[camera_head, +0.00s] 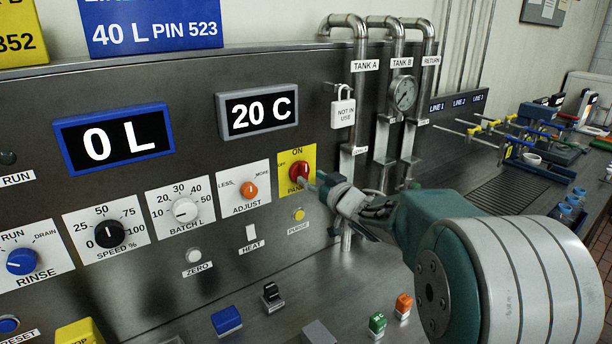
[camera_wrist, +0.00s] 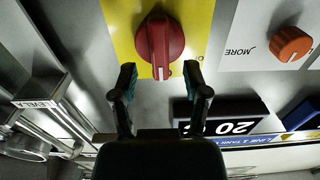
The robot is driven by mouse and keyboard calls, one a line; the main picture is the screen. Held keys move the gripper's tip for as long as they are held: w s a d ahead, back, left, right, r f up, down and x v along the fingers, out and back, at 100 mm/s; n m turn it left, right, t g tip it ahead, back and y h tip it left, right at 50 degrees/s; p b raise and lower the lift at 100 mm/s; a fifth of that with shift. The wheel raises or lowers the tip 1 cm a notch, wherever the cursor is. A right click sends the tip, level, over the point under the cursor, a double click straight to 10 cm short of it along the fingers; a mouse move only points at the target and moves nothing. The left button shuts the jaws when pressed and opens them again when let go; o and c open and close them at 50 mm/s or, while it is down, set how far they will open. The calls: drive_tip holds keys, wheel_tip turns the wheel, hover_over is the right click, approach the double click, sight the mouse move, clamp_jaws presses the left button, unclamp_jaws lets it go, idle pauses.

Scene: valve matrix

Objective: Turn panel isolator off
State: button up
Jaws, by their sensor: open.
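The panel isolator is a red rotary knob (camera_head: 299,173) on a yellow plate marked ON at the top and OFF at the left. It also shows in the wrist view (camera_wrist: 160,44), where the picture is upside down. Its white pointer mark lies toward the ON side. My gripper (camera_head: 318,183) is just right of the knob in the head view and partly overlaps the plate. In the wrist view, my gripper (camera_wrist: 160,76) is open and empty, with one fingertip on each side of the knob's pointer end. I see no contact; exact depth is unclear.
The orange ADJUST knob (camera_head: 249,189) is left of the isolator. The yellow PURGE button (camera_head: 298,214) is below it. Vertical steel pipes (camera_head: 360,100) and a gauge (camera_head: 403,94) stand to the right. Small coloured blocks (camera_head: 377,323) sit on the bench below.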

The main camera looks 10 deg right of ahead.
drive_tip(key=shift+w, duration=0.9)
drive_tip(key=shift+w+a, duration=0.15)
drive_tip(key=shift+a, duration=0.5)
drive_tip(key=shift+c, duration=0.3)
drive_tip(key=c, duration=0.5)
clamp_jaws()
drive_tip(key=shift+d, duration=0.25)
